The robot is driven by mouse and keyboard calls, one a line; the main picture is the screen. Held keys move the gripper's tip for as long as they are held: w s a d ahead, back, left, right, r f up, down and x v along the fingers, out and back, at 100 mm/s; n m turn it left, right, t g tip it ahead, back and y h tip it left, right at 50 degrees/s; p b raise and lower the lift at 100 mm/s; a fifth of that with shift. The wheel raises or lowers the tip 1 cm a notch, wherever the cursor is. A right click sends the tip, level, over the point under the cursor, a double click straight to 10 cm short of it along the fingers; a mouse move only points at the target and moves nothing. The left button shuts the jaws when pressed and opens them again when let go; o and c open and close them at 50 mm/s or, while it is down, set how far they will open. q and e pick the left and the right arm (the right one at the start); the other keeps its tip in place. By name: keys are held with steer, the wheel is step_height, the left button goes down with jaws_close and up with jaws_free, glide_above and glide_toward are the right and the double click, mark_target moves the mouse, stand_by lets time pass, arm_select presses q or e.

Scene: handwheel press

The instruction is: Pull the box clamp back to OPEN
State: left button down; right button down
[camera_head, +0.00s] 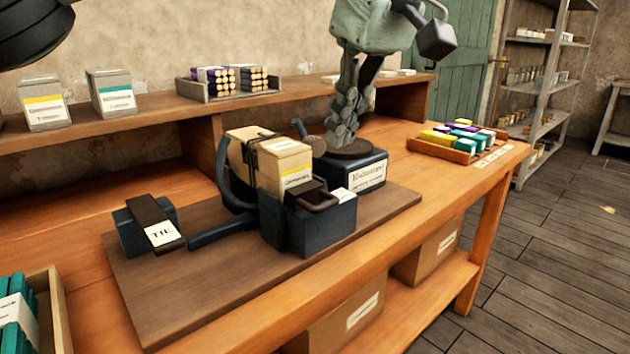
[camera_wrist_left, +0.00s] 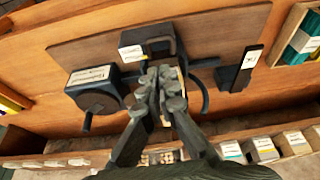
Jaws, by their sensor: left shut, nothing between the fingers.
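The box clamp (camera_head: 320,222) is a dark blue block with a black bar handle (camera_head: 318,197) on its front top and a small white label. A tan box (camera_head: 272,160) with a yellow stripe and dark cord stands upright behind the handle. A curved dark arm (camera_head: 224,170) rises at its left. My right gripper is not seen.
A black TIE lever (camera_head: 155,222) lies at the board's left. A tray of coloured packs (camera_head: 458,140) stands at the table's right; teal packs (camera_head: 18,318) sit front left. Boxes and a tray of rolls (camera_head: 228,82) stand on the back shelf. The board's front (camera_head: 200,295) is clear.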

mark_target(322, 185)
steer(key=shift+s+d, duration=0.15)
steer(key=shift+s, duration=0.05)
arm_select(q)
steer(key=x, duration=1)
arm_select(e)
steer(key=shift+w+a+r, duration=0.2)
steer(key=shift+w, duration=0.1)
arm_select(q)
steer(key=shift+s+d, duration=0.15)
